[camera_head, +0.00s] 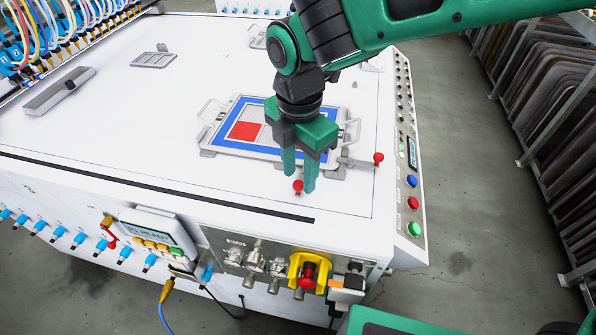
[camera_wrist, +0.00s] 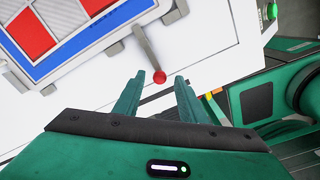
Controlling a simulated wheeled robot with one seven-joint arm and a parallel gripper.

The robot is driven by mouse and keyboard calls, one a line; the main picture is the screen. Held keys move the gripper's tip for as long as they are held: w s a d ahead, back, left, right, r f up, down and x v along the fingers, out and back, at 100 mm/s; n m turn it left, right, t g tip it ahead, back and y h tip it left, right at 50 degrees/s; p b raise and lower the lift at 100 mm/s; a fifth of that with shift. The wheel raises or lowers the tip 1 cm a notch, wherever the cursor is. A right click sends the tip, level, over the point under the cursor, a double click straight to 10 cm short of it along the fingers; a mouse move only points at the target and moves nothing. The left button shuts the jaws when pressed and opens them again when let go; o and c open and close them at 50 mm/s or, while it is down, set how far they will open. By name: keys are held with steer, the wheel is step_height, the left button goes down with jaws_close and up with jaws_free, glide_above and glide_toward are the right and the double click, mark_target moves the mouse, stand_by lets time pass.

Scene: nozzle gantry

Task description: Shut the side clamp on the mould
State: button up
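The mould (camera_head: 216,136) is a flat tray with a blue border and red and pale squares, lying on the white machine top. A clamp lever with a red ball knob (camera_head: 298,187) stands at its front edge. In the wrist view, the grey lever (camera_wrist: 147,47) runs from the mould to the red knob (camera_wrist: 160,76). A second red-knobbed clamp (camera_head: 378,157) is at the mould's right side. My gripper (camera_head: 299,181) is open above the front edge, its fingers on either side of the front knob, with visible gaps. Contact cannot be told. My arm hides part of the mould.
A button panel (camera_head: 408,150) runs along the right edge of the machine top. A grey bar (camera_head: 60,92) and a small grey plate (camera_head: 153,60) lie at the left. Cables and blue fittings crowd the back left. The top left of the mould is mostly clear.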

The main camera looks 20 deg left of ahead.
step_height(320, 180, up, 9)
steer(key=shift+r, duration=0.2)
stand_by(0.5)
steer(key=w+d+m, duration=0.4)
steer(key=d+m, duration=0.4)
steer(key=d, duration=0.6)
steer(key=w+d+m, duration=0.4)
steer(key=d+m, duration=0.3)
steer(key=d, duration=0.8)
steer(key=s+d+f+m, duration=0.1)
steer(key=s+d+m, duration=0.2)
steer(key=d+m, duration=0.4)
steer(key=s+d+f+m, duration=0.2)
steer(key=s+d+m, duration=0.2)
steer(key=d, duration=0.6)
steer(key=s+d+f+m, duration=0.3)
steer(key=s+d+m, duration=0.4)
steer(key=s+m, duration=0.3)
steer(key=shift+s+f, duration=0.2)
steer(key=shift+s, duration=0.15)
